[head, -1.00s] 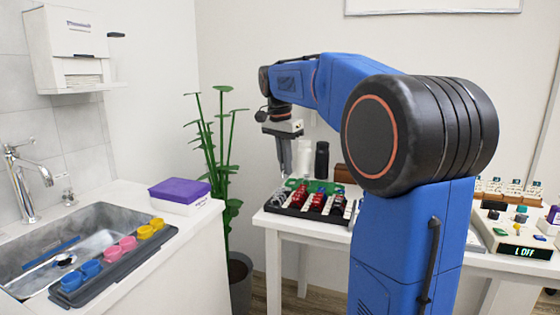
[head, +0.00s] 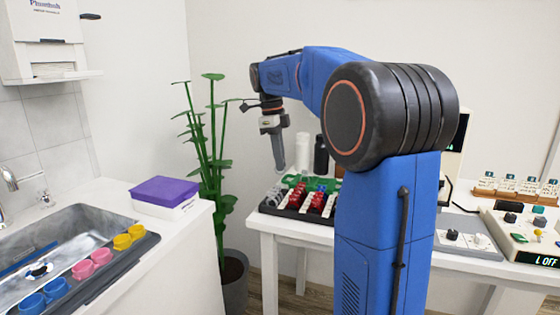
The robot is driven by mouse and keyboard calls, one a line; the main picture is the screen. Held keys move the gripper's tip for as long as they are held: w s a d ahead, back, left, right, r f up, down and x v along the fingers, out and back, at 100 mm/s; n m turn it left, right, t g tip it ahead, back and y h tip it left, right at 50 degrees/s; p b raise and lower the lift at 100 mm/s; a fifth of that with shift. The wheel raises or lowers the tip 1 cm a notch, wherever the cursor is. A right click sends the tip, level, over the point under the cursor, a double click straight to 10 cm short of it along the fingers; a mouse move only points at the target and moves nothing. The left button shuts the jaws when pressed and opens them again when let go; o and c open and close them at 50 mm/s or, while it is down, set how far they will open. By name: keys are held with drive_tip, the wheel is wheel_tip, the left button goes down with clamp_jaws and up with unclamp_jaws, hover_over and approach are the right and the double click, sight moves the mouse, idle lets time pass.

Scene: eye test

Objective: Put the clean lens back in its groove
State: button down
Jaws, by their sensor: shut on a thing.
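My gripper (head: 278,168) hangs pointing down over the back left part of the lens tray. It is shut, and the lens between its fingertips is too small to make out. The dark lens tray (head: 290,213) lies on the white table. It holds rows of small lenses: grey ones at the left (head: 275,194), red ones (head: 298,195) in the middle and right, and some green behind (head: 300,181). The fingertips look a little above the tray. I cannot tell which groove is empty.
A white bottle (head: 302,152) and a black bottle (head: 321,155) stand behind the tray. A plant (head: 213,150) stands left of the table. At left are a sink (head: 75,240), a purple-lidded box (head: 157,190) and a rack of coloured cups (head: 100,273). Devices (head: 520,235) fill the table's right side.

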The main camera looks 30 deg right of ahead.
sight(280, 174)
drive_tip(key=shift+f+m, duration=0.2)
drive_tip(key=shift+m, duration=0.1)
drive_tip(key=shift+f, duration=2.35)
drive_tip(key=shift+f, duration=1.55)
drive_tip(key=c, duration=1.9)
unclamp_jaws()
drive_tip(key=shift+o, duration=0.2)
drive_tip(key=shift+r, duration=0.1)
wheel_tip(280, 174, up, 17)
drive_tip(key=w+a, duration=0.1)
drive_tip(key=a, duration=0.1)
drive_tip(key=shift+w, duration=0.4)
